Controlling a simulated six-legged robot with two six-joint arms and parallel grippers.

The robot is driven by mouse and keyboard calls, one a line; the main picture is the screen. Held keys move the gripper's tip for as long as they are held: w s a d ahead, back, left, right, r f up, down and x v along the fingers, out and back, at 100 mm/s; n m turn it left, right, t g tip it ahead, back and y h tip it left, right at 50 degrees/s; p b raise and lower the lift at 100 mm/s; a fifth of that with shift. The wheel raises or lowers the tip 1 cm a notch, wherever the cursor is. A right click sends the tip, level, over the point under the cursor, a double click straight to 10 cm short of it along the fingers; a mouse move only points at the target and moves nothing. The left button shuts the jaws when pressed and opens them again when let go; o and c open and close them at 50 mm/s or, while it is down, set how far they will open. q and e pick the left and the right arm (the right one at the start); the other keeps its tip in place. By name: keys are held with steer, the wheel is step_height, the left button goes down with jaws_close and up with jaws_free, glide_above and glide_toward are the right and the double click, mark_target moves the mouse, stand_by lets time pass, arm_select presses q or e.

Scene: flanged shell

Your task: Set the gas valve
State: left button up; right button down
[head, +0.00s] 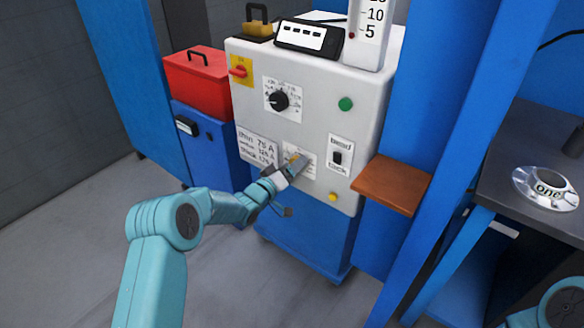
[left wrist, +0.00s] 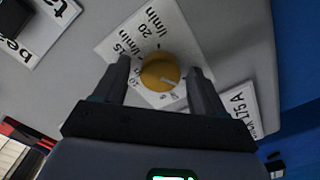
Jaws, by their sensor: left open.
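The gas valve is a round yellow knob (left wrist: 160,73) on a white scale plate (left wrist: 140,40) marked in l/min, seen in the left wrist view. In the head view the scale plate (head: 307,166) is on the lower front of the grey machine, partly covered by my gripper. My left gripper (head: 287,172) is at this plate. In the left wrist view the left gripper (left wrist: 158,82) is open, with one finger on each side of the knob. I see gaps between the fingers and the knob. My right gripper is not visible.
The grey machine panel (head: 315,125) also carries a black dial (head: 278,101), a red switch (head: 238,71), a green button (head: 345,104) and a bead/tack switch (head: 338,157). A brown shelf (head: 391,185) juts out to the right. A dark table (head: 520,160) holds a flanged part (head: 546,188).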

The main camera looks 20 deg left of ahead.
arm_select(q)
steer(key=c, duration=1.1)
steer(key=shift+o, duration=0.2)
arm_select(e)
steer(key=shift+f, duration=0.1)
arm_select(q)
steer(key=shift+m+b, duration=10.45)
steer(key=shift+m, duration=1.35)
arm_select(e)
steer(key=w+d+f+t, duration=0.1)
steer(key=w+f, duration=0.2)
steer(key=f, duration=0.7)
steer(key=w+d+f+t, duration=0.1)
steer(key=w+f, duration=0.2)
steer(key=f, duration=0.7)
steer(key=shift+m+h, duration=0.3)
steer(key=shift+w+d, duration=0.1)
